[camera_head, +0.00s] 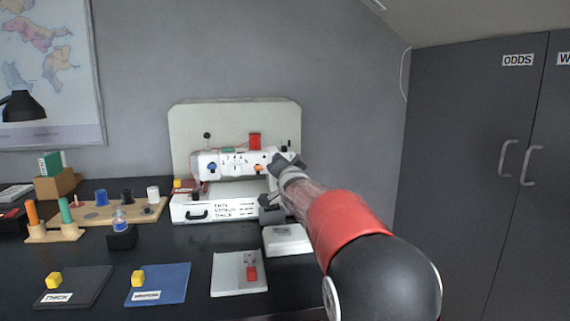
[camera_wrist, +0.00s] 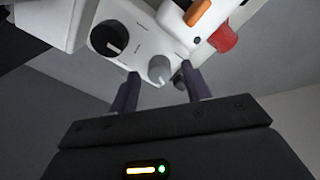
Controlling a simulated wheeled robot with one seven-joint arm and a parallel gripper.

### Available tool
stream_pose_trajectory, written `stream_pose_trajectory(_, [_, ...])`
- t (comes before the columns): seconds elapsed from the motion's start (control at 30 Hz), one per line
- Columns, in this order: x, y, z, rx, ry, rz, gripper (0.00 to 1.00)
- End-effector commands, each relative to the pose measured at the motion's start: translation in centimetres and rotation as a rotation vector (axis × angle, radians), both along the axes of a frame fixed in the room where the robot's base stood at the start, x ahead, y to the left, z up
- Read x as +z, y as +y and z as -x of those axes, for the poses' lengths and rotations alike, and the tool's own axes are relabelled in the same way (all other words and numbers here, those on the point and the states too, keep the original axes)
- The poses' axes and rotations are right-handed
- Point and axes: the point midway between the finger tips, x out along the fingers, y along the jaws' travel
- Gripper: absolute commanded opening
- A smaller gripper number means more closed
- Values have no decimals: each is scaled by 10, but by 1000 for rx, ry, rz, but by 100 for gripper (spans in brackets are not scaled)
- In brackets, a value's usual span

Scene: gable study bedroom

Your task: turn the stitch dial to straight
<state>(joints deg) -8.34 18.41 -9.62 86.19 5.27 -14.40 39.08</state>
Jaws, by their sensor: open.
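In the wrist view, a white panel carries a black dial with a white mark (camera_wrist: 109,38) and a grey dial (camera_wrist: 160,70). My open gripper (camera_wrist: 161,72) has its fingertips on either side of the grey dial; contact cannot be told. The black dial is beyond the left finger. The panel's small lettering is unreadable, so the stitch dial cannot be identified.
An orange part (camera_wrist: 197,12) and a red knob (camera_wrist: 223,38) are close by the right finger. On the desk are a white pad (camera_head: 239,274), a blue mat (camera_head: 160,284), and a wooden spool tray (camera_head: 95,218). Dark cupboards (camera_head: 470,170) stand at right.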

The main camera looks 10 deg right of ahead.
Motion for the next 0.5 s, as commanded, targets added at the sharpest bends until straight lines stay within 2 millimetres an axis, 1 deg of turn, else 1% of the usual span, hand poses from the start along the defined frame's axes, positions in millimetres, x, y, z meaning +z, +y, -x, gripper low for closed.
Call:
stream_pose_trajectory(0.1, [0, 0, -4, 0, 0, -1, 48])
stream_pose_trajectory(0.3, [0, 0, -4, 0, 0, -1, 48])
stream_pose_trajectory(0.37, [0, 0, -4, -1, 1, -1, 41])
stream_pose_trajectory(0.5, [0, 0, -4, -1, 1, 0, 23])
